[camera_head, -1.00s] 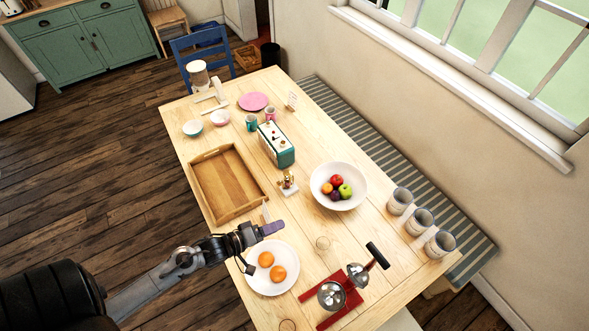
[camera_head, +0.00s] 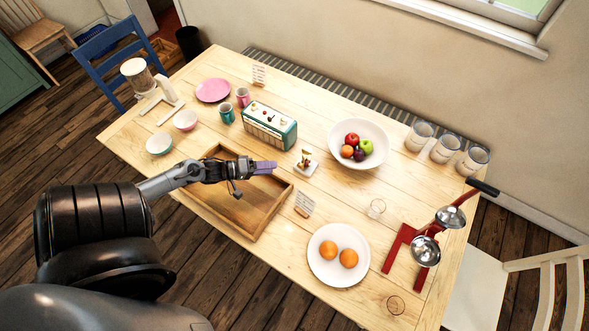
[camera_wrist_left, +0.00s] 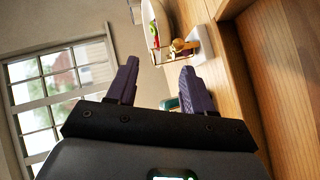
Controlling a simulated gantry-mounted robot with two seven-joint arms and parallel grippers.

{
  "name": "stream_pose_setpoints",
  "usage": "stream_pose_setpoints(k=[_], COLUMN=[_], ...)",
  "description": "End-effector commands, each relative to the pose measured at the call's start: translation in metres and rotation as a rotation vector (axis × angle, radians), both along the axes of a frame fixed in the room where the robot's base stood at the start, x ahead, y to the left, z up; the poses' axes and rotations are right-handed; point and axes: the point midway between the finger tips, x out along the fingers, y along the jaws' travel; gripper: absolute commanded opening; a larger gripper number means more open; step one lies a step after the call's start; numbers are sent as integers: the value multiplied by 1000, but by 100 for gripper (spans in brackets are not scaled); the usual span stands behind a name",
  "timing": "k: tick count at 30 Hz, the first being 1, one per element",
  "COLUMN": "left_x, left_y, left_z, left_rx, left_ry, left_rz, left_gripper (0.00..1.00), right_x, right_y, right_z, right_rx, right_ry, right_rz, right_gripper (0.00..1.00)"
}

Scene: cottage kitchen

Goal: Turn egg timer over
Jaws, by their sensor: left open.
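The egg timer seems to be the small gold-coloured object on a pale square base (camera_head: 306,161), standing on the table between the wooden tray and the fruit bowl. Its details are too small to read. My left gripper (camera_head: 266,167) is left of it, above the right part of the tray, with a gap between them. In the left wrist view, the purple fingers of my left gripper (camera_wrist_left: 160,66) are apart with nothing between them. The gold object (camera_wrist_left: 181,46) shows beyond the fingertips. My right gripper is not in view.
The wooden tray (camera_head: 252,235) lies under my left arm. A small card stand (camera_head: 305,204) and a plate of oranges (camera_head: 322,275) are in front.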

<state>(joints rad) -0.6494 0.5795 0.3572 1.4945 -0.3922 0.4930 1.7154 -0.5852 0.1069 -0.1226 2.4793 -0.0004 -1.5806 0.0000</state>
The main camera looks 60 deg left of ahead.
Motion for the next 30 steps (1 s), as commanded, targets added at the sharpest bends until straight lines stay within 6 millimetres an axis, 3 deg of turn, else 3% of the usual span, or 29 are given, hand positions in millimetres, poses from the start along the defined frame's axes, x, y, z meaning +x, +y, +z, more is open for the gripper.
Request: stream_pose_setpoints(k=[1, 6, 14, 30], left_x=[-1, 1, 6, 77], left_y=[8, 20, 21, 3], left_z=[-13, -21, -33, -57], left_rx=[14, 41, 51, 50], left_ry=[5, 5, 8, 9], left_rz=[2, -3, -10, -10], left_gripper=[52, 52, 52, 52], right_x=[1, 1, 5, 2], right_y=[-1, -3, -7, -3], right_z=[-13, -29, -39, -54], right_rx=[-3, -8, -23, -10], right_ry=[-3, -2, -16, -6], right_rz=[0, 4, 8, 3], right_gripper=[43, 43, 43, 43])
